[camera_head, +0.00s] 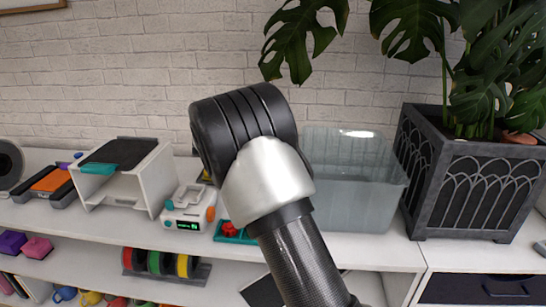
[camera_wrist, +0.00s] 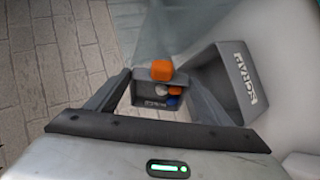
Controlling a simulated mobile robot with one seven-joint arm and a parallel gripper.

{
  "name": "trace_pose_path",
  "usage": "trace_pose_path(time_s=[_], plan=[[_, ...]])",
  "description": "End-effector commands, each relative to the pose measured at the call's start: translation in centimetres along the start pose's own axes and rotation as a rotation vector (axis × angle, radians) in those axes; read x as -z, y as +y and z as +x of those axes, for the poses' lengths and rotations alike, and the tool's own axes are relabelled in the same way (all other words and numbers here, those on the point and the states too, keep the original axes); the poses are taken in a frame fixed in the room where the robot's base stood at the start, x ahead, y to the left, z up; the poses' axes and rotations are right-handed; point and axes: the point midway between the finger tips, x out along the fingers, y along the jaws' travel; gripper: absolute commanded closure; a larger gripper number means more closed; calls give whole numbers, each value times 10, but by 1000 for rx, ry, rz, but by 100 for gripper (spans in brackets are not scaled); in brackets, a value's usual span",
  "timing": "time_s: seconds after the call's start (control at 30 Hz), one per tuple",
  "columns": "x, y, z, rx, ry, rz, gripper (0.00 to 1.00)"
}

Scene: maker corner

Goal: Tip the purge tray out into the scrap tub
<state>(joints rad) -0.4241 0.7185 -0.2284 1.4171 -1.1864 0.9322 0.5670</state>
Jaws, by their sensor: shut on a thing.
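My gripper (camera_wrist: 160,97) is shut on the purge tray (camera_wrist: 153,111), a small dark grey tray with pale lettering, held between the two fingers in the wrist view. Small white, blue and orange pieces show inside it. An orange block (camera_wrist: 161,70) shows at its far edge; I cannot tell whether it touches the rim. The scrap tub (camera_wrist: 236,76), a grey box with pale SCRAP lettering, is just right of the tray, partly behind the right finger. Its inside is hard to see. In the head view my arm hides the gripper, the tray and the scrap tub.
A large clear bin (camera_head: 352,172) stands behind my arm, left of a dark planter (camera_head: 466,190) with a big-leaved plant. Left of my arm are a white stand (camera_head: 132,175), a small white device (camera_head: 188,207) and a teal tray (camera_head: 230,234). Brick wall behind.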

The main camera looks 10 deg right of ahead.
Motion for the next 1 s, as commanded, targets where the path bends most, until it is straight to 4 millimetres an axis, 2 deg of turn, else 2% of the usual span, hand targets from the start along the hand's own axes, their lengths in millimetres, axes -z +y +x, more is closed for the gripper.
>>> trace_pose_path(time_s=[0.03, 0.57, 0.87, 1.0], plan=[[0, -6, 2, -24, 1, -13, 48], [3, -18, -6, -327, 2, -138, 48], [4, -20, -8, -427, 1, -178, 48], [6, -29, -13, -622, 2, -267, 48]])
